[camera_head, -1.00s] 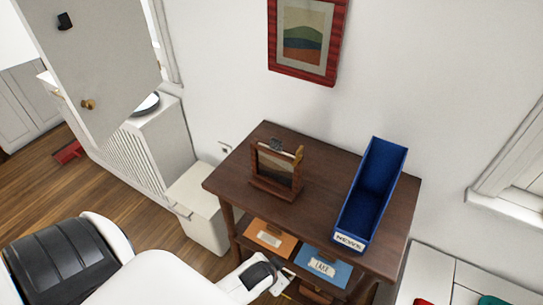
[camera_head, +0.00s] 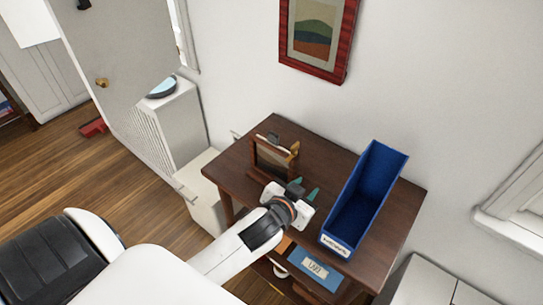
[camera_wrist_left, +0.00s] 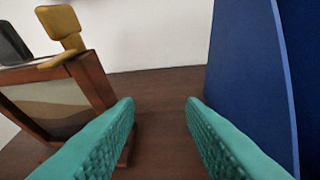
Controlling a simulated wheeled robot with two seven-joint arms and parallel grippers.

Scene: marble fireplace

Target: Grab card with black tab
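A wooden card holder (camera_head: 256,171) stands on the dark brown table, left of my left gripper. A black tab (camera_head: 273,137) sticks up from the holder's top, and a tan tab (camera_head: 294,148) stands nearer its right end. In the left wrist view the black tab (camera_wrist_left: 12,44) is at the left edge, behind the tan tab (camera_wrist_left: 62,22) and the holder's wooden frame (camera_wrist_left: 92,82). The card bodies are mostly hidden. My left gripper (camera_head: 304,190) is over the table, between the holder and the blue bin. Its teal fingers (camera_wrist_left: 160,104) are apart and empty. My right gripper is out of view.
A tall blue open bin (camera_head: 340,222) stands close on the right of my left gripper. The table (camera_head: 234,172) has bare top around the holder. A blue card labelled LAKE (camera_head: 315,268) lies on the lower shelf. A framed picture (camera_head: 316,38) hangs behind.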

